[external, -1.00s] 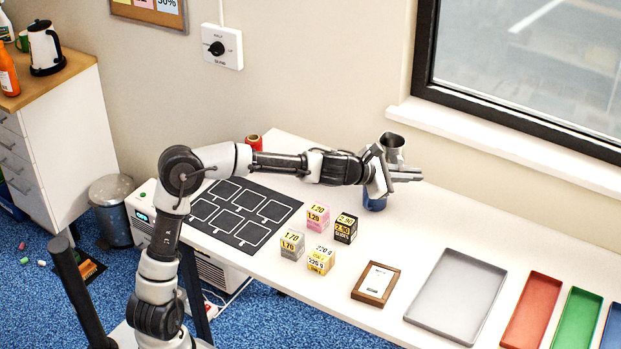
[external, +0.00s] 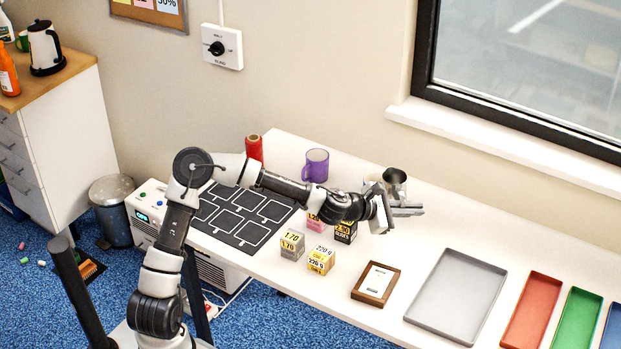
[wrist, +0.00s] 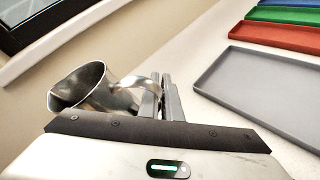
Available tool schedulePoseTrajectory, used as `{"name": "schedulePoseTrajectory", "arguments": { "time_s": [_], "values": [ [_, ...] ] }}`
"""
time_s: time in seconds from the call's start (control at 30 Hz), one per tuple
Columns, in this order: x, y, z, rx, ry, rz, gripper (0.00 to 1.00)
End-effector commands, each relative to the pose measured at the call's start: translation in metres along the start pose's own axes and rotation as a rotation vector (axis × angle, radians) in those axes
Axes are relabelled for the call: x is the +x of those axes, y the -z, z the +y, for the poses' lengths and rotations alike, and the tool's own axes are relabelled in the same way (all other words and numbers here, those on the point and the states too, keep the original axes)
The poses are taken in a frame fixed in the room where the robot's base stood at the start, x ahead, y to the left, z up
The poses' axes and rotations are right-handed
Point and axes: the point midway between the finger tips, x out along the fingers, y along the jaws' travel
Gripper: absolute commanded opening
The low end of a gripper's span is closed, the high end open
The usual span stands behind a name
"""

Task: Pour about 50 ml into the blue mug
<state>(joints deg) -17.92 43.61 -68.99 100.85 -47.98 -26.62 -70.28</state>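A metal jug (external: 394,182) is at my gripper (external: 408,211) over the right part of the table. In the wrist view the jug (wrist: 88,88) has its handle between the fingers of my gripper (wrist: 163,92), which look closed on it. The jug looks roughly upright; its contents cannot be made out. The blue mug's body is not visible now. A pale round shape (external: 371,182) shows just left of the jug, partly hidden by my wrist; I cannot tell whether it is the mug's top.
A purple mug (external: 316,165) and a red spool (external: 254,149) stand at the back. Several small price-marked boxes (external: 292,245), a framed card (external: 376,284) and a grey tray (external: 456,296) lie toward the front. Red (external: 530,311) and green (external: 577,320) trays are at right.

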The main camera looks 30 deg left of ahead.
Motion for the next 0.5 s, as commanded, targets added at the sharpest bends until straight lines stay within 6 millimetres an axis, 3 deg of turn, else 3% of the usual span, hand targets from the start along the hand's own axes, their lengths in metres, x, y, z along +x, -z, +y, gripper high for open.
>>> {"name": "schedulePoseTrajectory", "arguments": {
  "time_s": [0.1,0.2,0.5],
  "values": [
    [0.013,0.031,-0.018,-0.006,0.005,0.001,0.0],
    [0.022,0.05,-0.028,-0.002,0.003,-0.001,0.0],
    [0.033,0.074,-0.041,0.003,-0.002,-0.003,0.0]
  ]
}}
